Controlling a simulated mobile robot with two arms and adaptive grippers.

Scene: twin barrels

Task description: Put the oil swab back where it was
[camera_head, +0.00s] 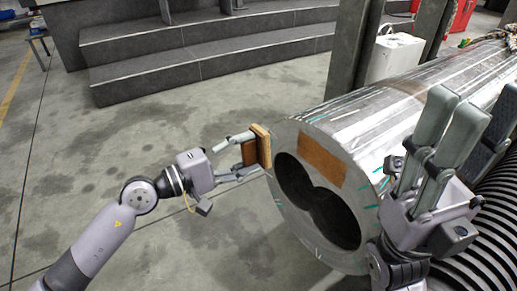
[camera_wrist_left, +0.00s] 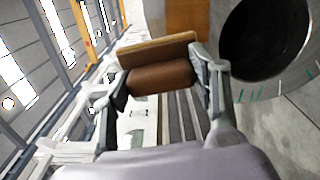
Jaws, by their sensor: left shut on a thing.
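The oil swab (camera_head: 264,146) is a small block with a pale tan board and a dark brown pad. My left gripper (camera_head: 250,153) is shut on it and holds it in the air by the near rim of the grey barrel piece (camera_head: 400,110). In the left wrist view the swab (camera_wrist_left: 160,76) sits between the two fingers, tan board outermost. A flat orange-brown rectangle (camera_head: 322,160) lies on the barrel's end face, above two joined dark bores. I cannot tell if the swab touches the barrel. My right gripper (camera_head: 448,125) points upward at the right, beside the barrel; its opening is unclear.
A black ribbed hose (camera_head: 490,215) lies at the lower right. Grey steps (camera_head: 200,50) stand at the back, with dark posts (camera_head: 350,60) and a white container (camera_head: 394,55) behind the barrel. The concrete floor at the left is clear.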

